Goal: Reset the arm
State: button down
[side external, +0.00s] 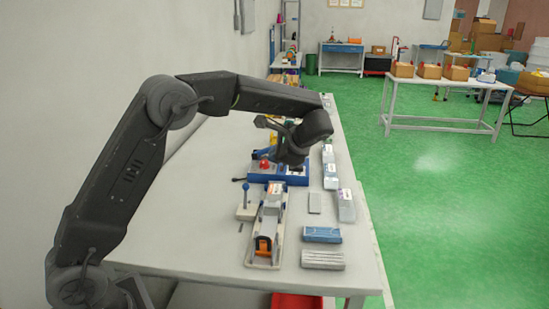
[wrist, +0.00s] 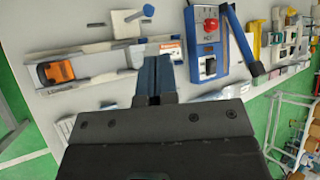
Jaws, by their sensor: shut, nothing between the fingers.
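My gripper (wrist: 154,72) shows in the wrist view with its two dark blue fingers together and nothing between them. In the side view my arm arches over the table (side external: 205,190), and its end hangs above the blue control box (side external: 257,176). The fingers are hard to make out there. In the wrist view the fingertips appear between the blue box with its red button (wrist: 207,25) and the long grey fixture with an orange part (wrist: 58,72). The fingers appear apart from both.
A blue-knobbed lever (side external: 246,190) stands left of the fixture (side external: 265,245). A blue case (side external: 321,235) and a grey block (side external: 322,259) lie to its right. Several small packs line the right edge (side external: 345,205). The table's left part is clear; a wall stands behind it.

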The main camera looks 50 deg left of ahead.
jog(key=s+d+r+n+t+h, duration=0.1)
jog(key=s+d+r+t+h, duration=0.2)
jog(key=s, duration=0.4)
jog(key=s+d+r+n+h, duration=0.2)
jog(key=s+d+r, duration=0.2)
jog(key=s, duration=0.4)
jog(key=s+d+f+n+t+h, duration=0.1)
jog(key=s+d+n+t+h, duration=0.1)
jog(key=s, duration=0.5)
jog(key=s+d+f+n+t+h, duration=0.1)
jog(key=s+d+t+h, duration=0.1)
jog(key=s+d, duration=0.2)
jog(key=s, duration=0.2)
jog(key=shift+s+d+f+n, duration=0.15)
jog(key=shift+s+f+n, duration=0.1)
jog(key=shift+s+n, duration=0.15)
